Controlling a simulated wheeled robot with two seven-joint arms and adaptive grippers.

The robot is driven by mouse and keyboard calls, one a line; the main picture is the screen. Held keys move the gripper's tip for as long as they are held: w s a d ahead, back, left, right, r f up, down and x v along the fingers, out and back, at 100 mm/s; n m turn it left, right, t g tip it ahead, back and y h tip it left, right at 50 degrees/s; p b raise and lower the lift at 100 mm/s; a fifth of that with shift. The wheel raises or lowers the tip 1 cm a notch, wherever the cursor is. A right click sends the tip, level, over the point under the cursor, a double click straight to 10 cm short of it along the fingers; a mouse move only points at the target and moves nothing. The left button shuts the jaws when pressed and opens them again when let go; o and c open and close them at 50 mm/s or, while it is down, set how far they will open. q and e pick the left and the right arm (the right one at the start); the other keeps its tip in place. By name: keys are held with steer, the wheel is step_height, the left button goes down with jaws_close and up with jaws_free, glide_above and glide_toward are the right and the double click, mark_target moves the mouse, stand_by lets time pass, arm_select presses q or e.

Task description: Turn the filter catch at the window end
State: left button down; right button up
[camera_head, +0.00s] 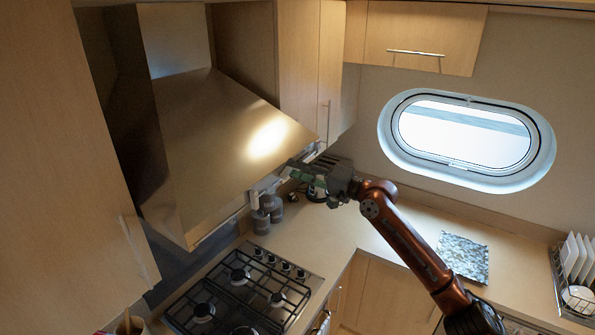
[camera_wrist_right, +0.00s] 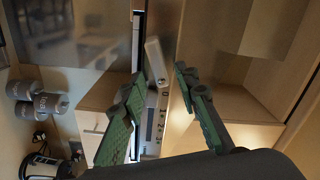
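The cooker hood (camera_head: 225,130) has a large sloping metal face with a narrow strip along its lower edge. My right gripper (camera_head: 290,170) is at the window end of that lower edge. In the right wrist view, a small pale lever-like piece (camera_wrist_right: 154,60), which looks like the filter catch, is beside a marked strip (camera_wrist_right: 163,105). My right gripper (camera_wrist_right: 161,75) is open, its green fingers on either side of the piece's lower end. I cannot tell whether they touch it. A second pale piece (camera_head: 254,199) is farther left along the hood's edge. My left gripper is not in view.
Wall cabinets (camera_head: 305,60) adjoin the hood at the window side. Below are a gas hob (camera_head: 240,290), several grey canisters (camera_head: 262,222) and a kettle (camera_wrist_right: 42,165). The oval porthole (camera_head: 545,150) is right. The counter (camera_head: 330,230) has free room.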

steer(key=v, duration=1.2)
